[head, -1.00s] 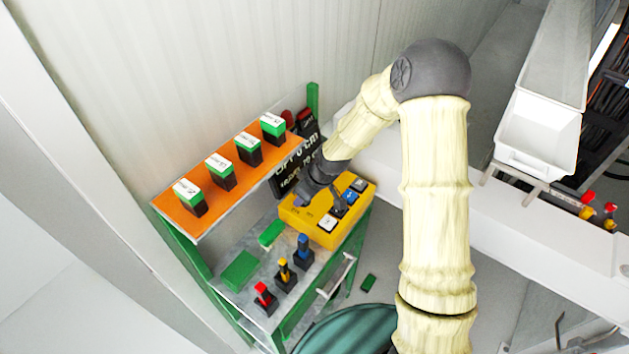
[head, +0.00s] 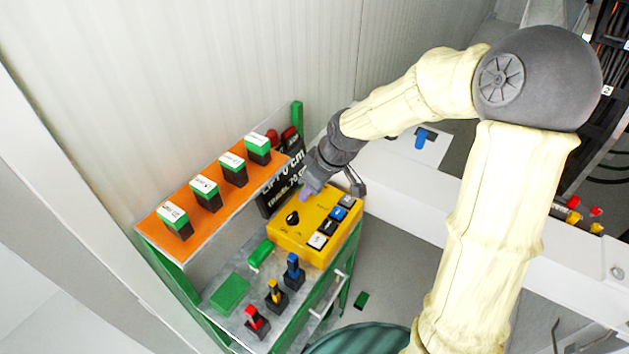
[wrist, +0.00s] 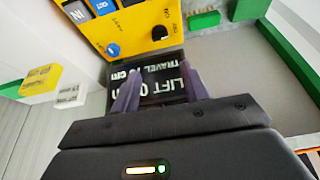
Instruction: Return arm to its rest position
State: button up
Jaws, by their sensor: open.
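My arm is raised, its pale links and dark joints crossing the right half of the head view. My gripper (head: 335,190) hangs just behind and above the yellow control box (head: 287,239). In the wrist view my gripper (wrist: 157,90) has its two purple-grey fingers spread apart with nothing between them. Beyond the fingers is the black display (wrist: 152,72) with white text reading LIFT and TRAVEL. The yellow box (wrist: 140,32) with its buttons and black knob shows past it at the top. I cannot tell whether the fingers touch the display.
An orange shelf (head: 186,246) carries several green-topped black blocks. Red, yellow and blue levers (head: 275,292) stand on the grey bench beside green blocks (head: 230,293). A white beam (head: 400,175) runs behind the bench.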

jog(key=shift+s+d+r, duration=0.15)
jog(key=shift+d+r, duration=0.05)
jog(key=shift+r, duration=0.4)
jog(key=s+d+f+m+h, duration=0.1)
jog(key=s+d+m+h, duration=0.2)
jog(key=s+d+m, duration=0.7)
jog(key=s, duration=0.4)
jog(key=shift+d+f+h, duration=0.2)
jog(key=shift+h, duration=0.1)
dwell(0.5)
